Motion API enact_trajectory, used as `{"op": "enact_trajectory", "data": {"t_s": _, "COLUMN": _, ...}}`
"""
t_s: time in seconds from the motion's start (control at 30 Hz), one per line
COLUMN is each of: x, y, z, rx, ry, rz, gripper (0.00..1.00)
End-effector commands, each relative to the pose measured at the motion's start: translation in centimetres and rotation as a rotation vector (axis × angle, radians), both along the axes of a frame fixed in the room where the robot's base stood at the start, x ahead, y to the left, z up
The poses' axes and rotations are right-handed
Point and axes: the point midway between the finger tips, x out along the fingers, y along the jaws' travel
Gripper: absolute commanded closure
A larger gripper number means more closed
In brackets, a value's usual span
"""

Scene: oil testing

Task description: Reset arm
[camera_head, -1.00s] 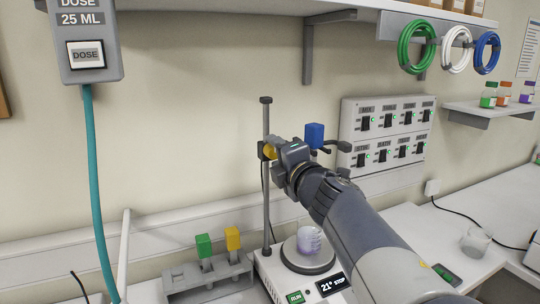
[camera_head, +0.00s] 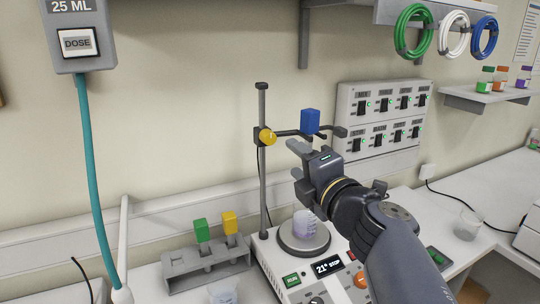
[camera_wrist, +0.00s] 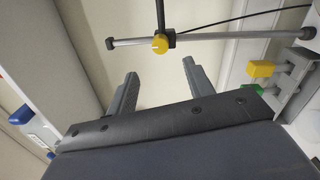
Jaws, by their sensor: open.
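My gripper (camera_head: 296,160) is open and empty in the head view, in front of the stand and below the blue block. In the wrist view my gripper (camera_wrist: 160,85) shows two fingers spread apart with nothing between them. The blue block (camera_head: 310,121) sits on the horizontal arm of the stand (camera_head: 263,180), apart from the fingers. The stand's yellow knob (camera_head: 267,136) also shows in the wrist view (camera_wrist: 160,44). A beaker with purplish contents (camera_head: 305,223) stands on the hotplate (camera_head: 303,242), whose display reads 21° STOP.
A grey rack (camera_head: 205,262) holds a green block (camera_head: 201,230) and a yellow block (camera_head: 230,222). A switch panel (camera_head: 382,123) is on the wall behind. A dose dispenser (camera_head: 77,42) with a teal hose hangs at left.

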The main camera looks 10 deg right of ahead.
Motion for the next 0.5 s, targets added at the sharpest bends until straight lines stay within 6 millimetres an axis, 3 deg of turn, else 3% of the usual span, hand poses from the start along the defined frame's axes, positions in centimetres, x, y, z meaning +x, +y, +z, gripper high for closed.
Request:
{"op": "enact_trajectory", "data": {"t_s": 0.33, "x": 0.0, "y": 0.0, "z": 0.0, "rx": 0.001, "ry": 0.0, "rz": 0.001, "gripper": 0.5}}
{"op": "enact_trajectory", "data": {"t_s": 0.5, "x": 1.1, "y": 0.3, "z": 0.0, "rx": 0.003, "ry": 0.0, "rz": 0.003, "gripper": 0.5}}
